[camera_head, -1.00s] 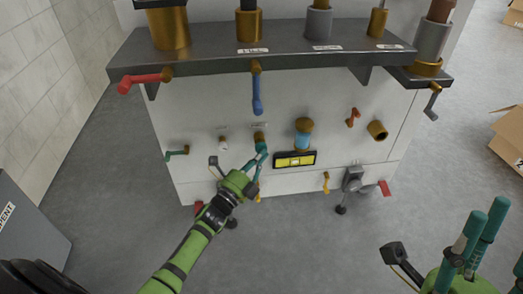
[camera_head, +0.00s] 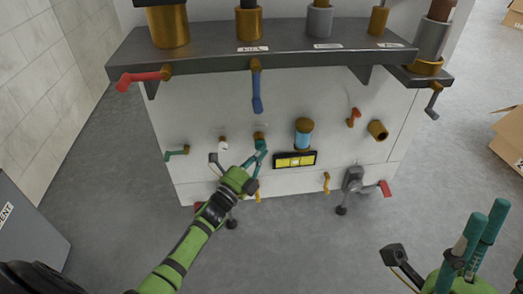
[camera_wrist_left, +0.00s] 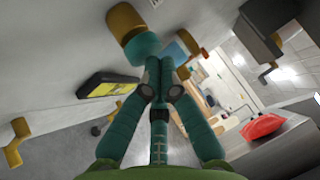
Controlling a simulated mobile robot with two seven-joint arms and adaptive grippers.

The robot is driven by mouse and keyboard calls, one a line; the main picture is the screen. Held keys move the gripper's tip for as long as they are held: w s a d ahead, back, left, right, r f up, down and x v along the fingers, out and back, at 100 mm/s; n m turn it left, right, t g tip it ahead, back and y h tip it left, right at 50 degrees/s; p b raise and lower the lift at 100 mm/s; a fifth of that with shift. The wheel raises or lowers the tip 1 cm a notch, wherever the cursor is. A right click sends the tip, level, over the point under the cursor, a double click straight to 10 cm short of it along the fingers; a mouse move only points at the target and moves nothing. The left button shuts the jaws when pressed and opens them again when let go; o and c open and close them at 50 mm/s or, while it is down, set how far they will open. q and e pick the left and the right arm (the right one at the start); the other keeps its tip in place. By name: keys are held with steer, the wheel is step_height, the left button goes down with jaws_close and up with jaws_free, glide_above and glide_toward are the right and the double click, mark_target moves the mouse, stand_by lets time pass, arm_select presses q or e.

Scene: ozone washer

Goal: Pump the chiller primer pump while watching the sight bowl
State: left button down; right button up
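The primer pump appears to be the brass knob with a teal end (camera_head: 259,144) on the white front panel. It also shows in the left wrist view (camera_wrist_left: 132,32). The sight bowl (camera_head: 303,134), a blue glass with a brass cap, is to its right. My left gripper (camera_head: 257,156) is just in front of and below the teal end. In the left wrist view its fingers (camera_wrist_left: 165,68) are drawn together, with their tips next to the teal end; contact is unclear. My right gripper (camera_head: 487,237) is at the lower right, fingers spread and empty.
A black and yellow gauge (camera_head: 295,160) sits below the sight bowl. A blue lever (camera_head: 257,92) hangs above the pump. A teal valve handle (camera_head: 177,151) is to the left. A dark shelf (camera_head: 290,55) overhangs the panel. The floor in front is clear.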

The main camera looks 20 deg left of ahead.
arm_select(q)
steer(key=shift+w+a, duration=0.2)
steer(key=shift+w, duration=0.1)
steer(key=shift+r, duration=0.1)
stand_by(0.4)
steer(key=s, duration=0.1)
steer(key=s+d+p, duration=0.1)
steer(key=shift+s+d, duration=0.3)
steer(key=shift+s, duration=0.05)
stand_by(0.3)
steer(key=shift+s+d+p, duration=0.4)
steer(key=shift+s+d, duration=0.05)
steer(key=shift+s, duration=0.25)
steer(key=shift+s+d+p, duration=0.4)
steer(key=shift+s+d, duration=0.05)
steer(key=shift+s, duration=0.3)
steer(key=shift+s+d+p, duration=0.4)
steer(key=shift+s+d, duration=0.05)
steer(key=shift+s, duration=0.25)
